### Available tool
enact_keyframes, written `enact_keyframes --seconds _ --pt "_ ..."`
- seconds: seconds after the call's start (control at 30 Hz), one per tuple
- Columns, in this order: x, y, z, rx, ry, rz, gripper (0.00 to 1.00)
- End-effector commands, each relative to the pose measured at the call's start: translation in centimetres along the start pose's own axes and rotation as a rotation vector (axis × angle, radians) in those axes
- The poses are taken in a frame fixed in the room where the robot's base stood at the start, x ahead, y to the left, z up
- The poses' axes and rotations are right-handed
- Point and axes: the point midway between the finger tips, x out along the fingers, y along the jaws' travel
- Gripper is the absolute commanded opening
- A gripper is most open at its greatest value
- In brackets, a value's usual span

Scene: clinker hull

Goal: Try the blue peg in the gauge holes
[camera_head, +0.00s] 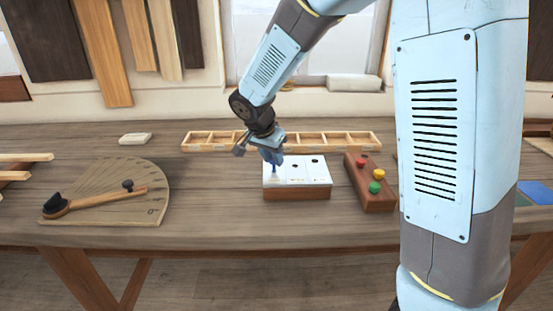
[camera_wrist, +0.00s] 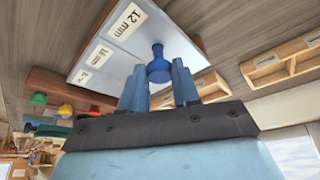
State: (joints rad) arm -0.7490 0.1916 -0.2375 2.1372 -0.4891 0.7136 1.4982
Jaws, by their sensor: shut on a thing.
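My gripper (camera_head: 271,156) is shut on the blue peg (camera_wrist: 158,68). It holds the peg over the left part of the gauge block (camera_head: 297,192), which has a white top on a brown base. In the wrist view the peg's narrow end meets the white top beside the "12 mm" label. I cannot tell whether the tip is in a hole or only at the surface. Two dark holes show to the right on the white top in the head view. The hole at the peg is hidden.
A brown peg block (camera_head: 370,193) with red, yellow and green pegs stands right of the gauge. A long compartmented wooden tray (camera_head: 335,141) lies behind. A fan-shaped board (camera_head: 110,190) with a wooden arm lies left. The bench between board and gauge is clear.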

Motion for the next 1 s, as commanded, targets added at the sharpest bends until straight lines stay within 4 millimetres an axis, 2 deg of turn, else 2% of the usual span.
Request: enact_keyframes --seconds 0.8,1.0 --pt "-3.7 0.0 -1.5 0.001 0.000 -0.001 0.03" --pt "-4.1 0.0 -1.7 0.000 0.000 -0.001 0.03"
